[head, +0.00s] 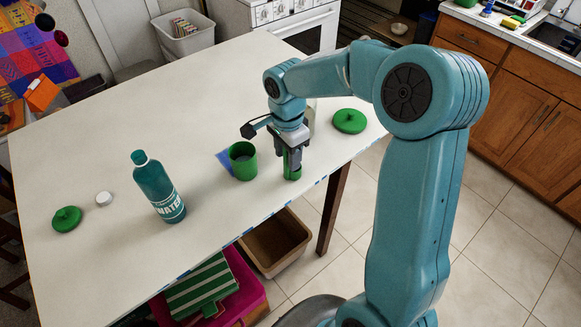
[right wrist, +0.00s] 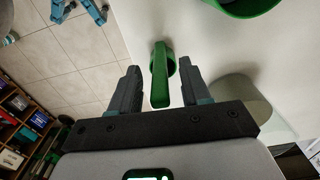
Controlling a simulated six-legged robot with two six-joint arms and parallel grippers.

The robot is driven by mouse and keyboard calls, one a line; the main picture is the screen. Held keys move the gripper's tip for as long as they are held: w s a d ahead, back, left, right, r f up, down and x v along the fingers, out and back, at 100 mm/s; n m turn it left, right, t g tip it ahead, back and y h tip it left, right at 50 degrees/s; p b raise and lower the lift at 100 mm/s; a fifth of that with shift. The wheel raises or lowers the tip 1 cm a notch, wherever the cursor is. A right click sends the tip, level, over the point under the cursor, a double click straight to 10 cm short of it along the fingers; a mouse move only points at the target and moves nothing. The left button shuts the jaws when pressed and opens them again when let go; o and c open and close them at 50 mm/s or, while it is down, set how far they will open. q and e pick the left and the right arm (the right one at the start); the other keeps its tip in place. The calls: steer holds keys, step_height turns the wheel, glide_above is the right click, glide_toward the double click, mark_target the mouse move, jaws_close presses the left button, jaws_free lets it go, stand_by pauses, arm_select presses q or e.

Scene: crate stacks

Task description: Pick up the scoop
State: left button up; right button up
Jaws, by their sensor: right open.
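A small green scoop (head: 293,175) is on the white table near its front edge, partly hidden by my right gripper (head: 291,158). In the right wrist view the scoop (right wrist: 160,92) has a round cup at the far end and a straight handle pointing toward the palm. My right gripper (right wrist: 160,78) is open, with one finger on each side of the handle. Gaps show between the handle and both fingers. My left gripper is not in view.
A green container (head: 243,162) stands just left of the scoop. A green lid (head: 349,121) lies to the right. A teal bottle (head: 158,188), a white cap (head: 104,198) and another green lid (head: 67,219) are farther left. The table (head: 200,90) is clear behind them.

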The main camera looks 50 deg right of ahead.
steer(key=shift+s+d, duration=0.1)
steer(key=shift+d, duration=0.05)
steer(key=c, duration=0.7)
jaws_close()
steer(key=shift+r, duration=0.1)
